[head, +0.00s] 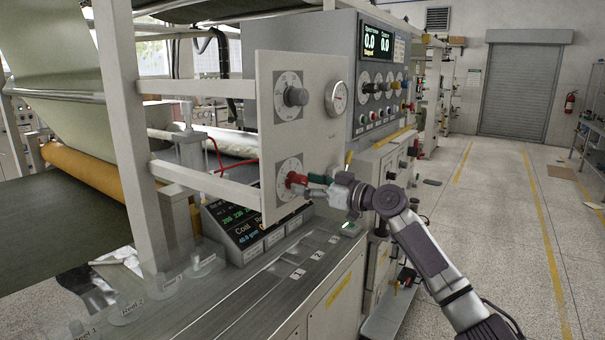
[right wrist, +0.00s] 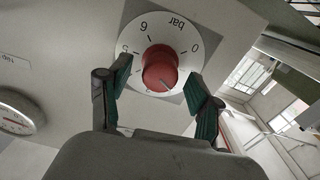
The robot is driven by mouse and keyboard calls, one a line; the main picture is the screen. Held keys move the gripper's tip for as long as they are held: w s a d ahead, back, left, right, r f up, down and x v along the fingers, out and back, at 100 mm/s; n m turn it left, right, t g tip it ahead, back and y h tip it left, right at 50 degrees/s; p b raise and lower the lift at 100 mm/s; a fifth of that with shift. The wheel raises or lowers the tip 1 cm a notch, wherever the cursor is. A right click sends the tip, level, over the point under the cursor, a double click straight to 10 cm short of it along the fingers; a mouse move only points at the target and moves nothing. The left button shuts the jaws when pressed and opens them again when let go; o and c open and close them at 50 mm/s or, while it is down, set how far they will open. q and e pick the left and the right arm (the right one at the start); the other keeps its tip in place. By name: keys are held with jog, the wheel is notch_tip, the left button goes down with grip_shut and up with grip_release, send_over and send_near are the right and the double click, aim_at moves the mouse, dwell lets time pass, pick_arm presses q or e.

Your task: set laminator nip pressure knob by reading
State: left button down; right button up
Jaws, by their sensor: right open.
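A red knob (head: 296,181) sits on a round white dial (head: 285,166) low on the pale upright panel (head: 268,130). In the right wrist view the red knob (right wrist: 160,68) shows close up, with a pale pointer line. Its dial (right wrist: 181,36) is turned in the picture and bears "bar", 0 and 6; other marks are partly hidden. My right gripper (head: 310,186) is at the knob. In the right wrist view its teal-padded fingers (right wrist: 160,76) are open, one on each side of the knob. Contact is not clear. My left gripper is not in view.
A grey knob (head: 296,96) and a round gauge (head: 337,98) are higher on the panel. A cabinet display (head: 378,42) reads 0.0 and 0.0. A tilted screen (head: 240,217) is below the panel. Open floor (head: 500,230) lies to the right.

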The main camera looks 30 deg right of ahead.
jog(key=shift+x, duration=0.85)
jog(key=shift+s, duration=0.1)
jog(key=c, duration=1.1)
jog(key=shift+c, duration=0.2)
jog(key=shift+m, duration=0.3)
